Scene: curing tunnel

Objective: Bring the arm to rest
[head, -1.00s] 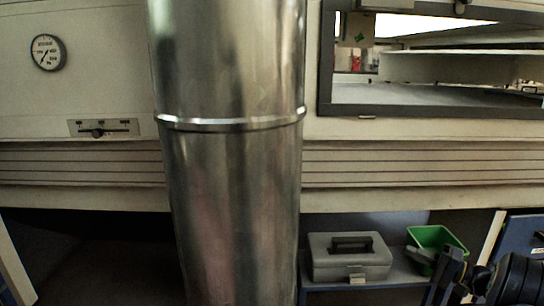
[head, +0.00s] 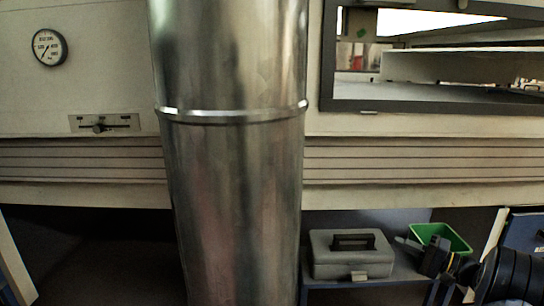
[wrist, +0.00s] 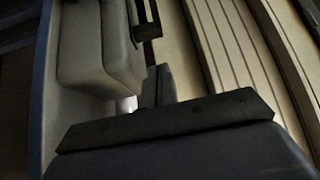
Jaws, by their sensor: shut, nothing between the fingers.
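My gripper (head: 408,246) is low at the right in the head view, dark, in front of the green bin and just right of the grey toolbox. Its fingers point left. In the wrist view, the two dark fingers (wrist: 157,86) lie together with nothing between them. They appear close to the toolbox, but I cannot tell the exact gap. The dark arm links behind the gripper run to the right edge of the head view.
The grey toolbox (head: 350,262) with a dark handle and the green bin (head: 452,238) sit on a low shelf (head: 330,284). A shiny metal duct (head: 232,200) stands at centre. A ribbed panel (head: 400,160) and framed window (head: 326,60) are above the shelf.

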